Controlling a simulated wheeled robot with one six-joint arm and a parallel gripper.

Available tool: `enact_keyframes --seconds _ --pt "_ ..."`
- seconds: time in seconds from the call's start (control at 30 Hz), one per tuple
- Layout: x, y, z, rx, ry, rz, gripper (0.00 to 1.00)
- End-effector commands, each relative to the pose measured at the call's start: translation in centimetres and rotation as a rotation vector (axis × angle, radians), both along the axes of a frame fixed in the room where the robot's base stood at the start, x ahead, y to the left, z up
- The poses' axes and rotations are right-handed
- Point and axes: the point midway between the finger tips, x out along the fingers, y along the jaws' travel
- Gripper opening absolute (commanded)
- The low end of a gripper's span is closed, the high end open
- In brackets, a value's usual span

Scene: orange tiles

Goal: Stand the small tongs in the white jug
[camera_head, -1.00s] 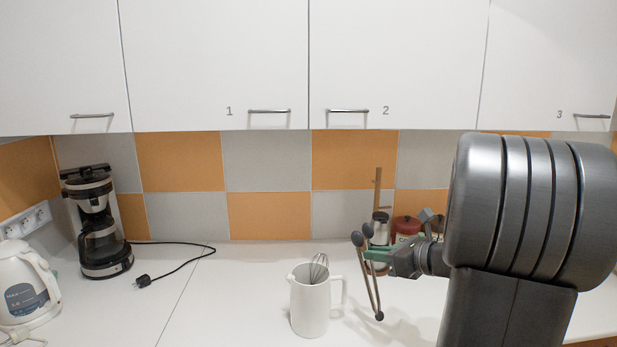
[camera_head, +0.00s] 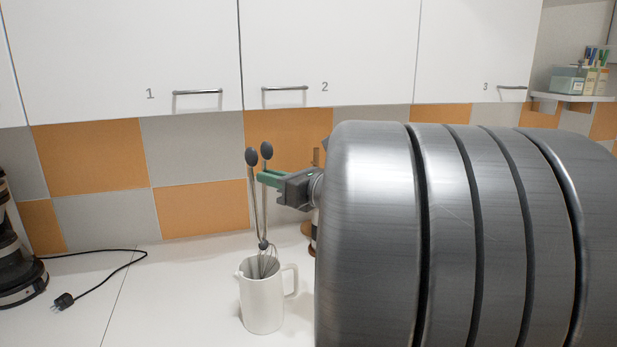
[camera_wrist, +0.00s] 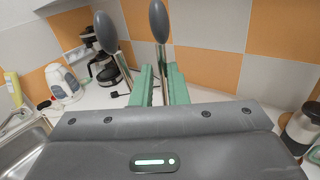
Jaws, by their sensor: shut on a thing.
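The small tongs (camera_head: 254,205) have metal arms and dark grey oval tips. They are nearly upright, tips up and joined end down. My gripper (camera_head: 270,179), with green fingers, is shut on them below the tips. The tips and upper arms also show in the wrist view (camera_wrist: 160,55), above my gripper's fingers (camera_wrist: 160,88). The white jug (camera_head: 262,305) stands upright on the counter, its handle to the right. The joined end appears just above the jug's mouth, overlapping the wire whisk (camera_head: 264,264) in it. The depth between them is hard to tell.
A coffee maker (camera_head: 12,250) and its black cord with plug (camera_head: 62,300) are at the left. The wrist view also shows a white kettle (camera_wrist: 66,84), a sink (camera_wrist: 25,150) and a metal canister (camera_wrist: 300,125). My arm hides the counter right of the jug.

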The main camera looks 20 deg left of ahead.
Motion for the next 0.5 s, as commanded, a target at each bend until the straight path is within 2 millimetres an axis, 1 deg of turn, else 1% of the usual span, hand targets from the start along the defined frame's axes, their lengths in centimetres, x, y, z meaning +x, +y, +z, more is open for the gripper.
enact_keyframes --seconds 0.03,0.5 --pt "0.0 0.0 -0.9 0.0 0.0 0.0 0.0" --pt "0.0 0.0 -4.6 0.0 -0.001 0.0 0.0"
